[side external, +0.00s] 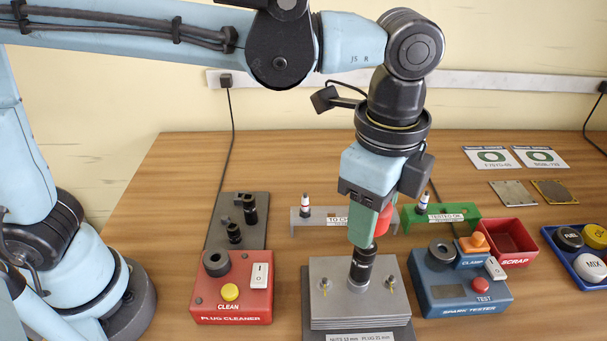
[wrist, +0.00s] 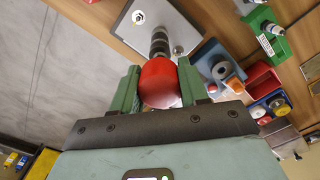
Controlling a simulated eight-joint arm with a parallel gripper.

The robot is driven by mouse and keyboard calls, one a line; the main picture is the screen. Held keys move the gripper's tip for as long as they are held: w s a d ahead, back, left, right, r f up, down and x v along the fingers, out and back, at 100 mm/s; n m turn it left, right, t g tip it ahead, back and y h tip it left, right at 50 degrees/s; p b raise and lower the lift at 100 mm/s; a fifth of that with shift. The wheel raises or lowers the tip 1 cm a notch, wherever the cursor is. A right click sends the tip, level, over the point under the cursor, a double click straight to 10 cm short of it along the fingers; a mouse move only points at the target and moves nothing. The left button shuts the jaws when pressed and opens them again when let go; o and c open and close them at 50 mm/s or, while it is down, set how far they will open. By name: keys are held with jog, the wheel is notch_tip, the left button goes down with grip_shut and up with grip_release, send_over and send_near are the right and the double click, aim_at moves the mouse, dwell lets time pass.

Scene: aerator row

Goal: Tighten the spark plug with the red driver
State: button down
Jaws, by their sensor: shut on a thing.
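My gripper (side external: 368,218) is shut on the red driver (side external: 384,219), above the metal block. In the wrist view the driver's round red handle (wrist: 160,82) sits between the two green fingers. Its black socket (side external: 362,268) points straight down and its lower end meets the top of the grey block (side external: 340,270). No spark plug shows at that spot; the socket hides whatever is under it. Small brass-coloured studs stand on the block at either side of the socket.
Red plug cleaner (side external: 232,305) is left of the block; blue spark tester (side external: 462,290) is right. Behind stand a grey rack (side external: 335,222) and a green rack (side external: 462,215), each with a white-topped plug, and a red scrap bin (side external: 510,238). Black sockets stand on a dark holder (side external: 240,245).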

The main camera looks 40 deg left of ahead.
jog(key=m, duration=0.3)
jog(key=shift+m, duration=0.3)
jog(key=shift+m, duration=1.2)
jog(key=m, duration=0.5)
jog(key=shift+c, duration=2.4)
grip_release()
